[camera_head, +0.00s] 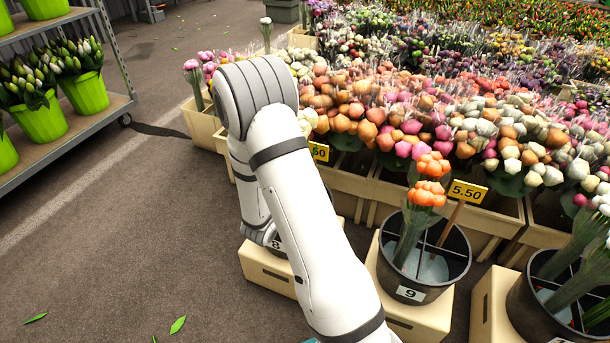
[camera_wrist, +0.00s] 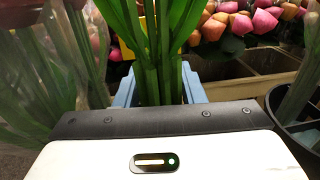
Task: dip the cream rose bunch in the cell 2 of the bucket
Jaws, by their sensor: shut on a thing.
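In the wrist view my gripper (camera_wrist: 158,88) is shut on the green stems of a bunch (camera_wrist: 150,50). Its flower heads are out of the picture, so I cannot see their colour. Another black bucket (camera_head: 412,293), labelled 9, is divided into cells and holds an orange bunch (camera_head: 428,185). I cannot tell whether the held stems are inside a bucket.
A third black bucket (camera_head: 530,310) with stems stands at the right. The buckets stand on pale blocks (camera_head: 493,303). Flower crates (camera_head: 350,185) fill the back, with price tags (camera_head: 467,191). A metal shelf (camera_head: 98,112) with green pots is at the left.

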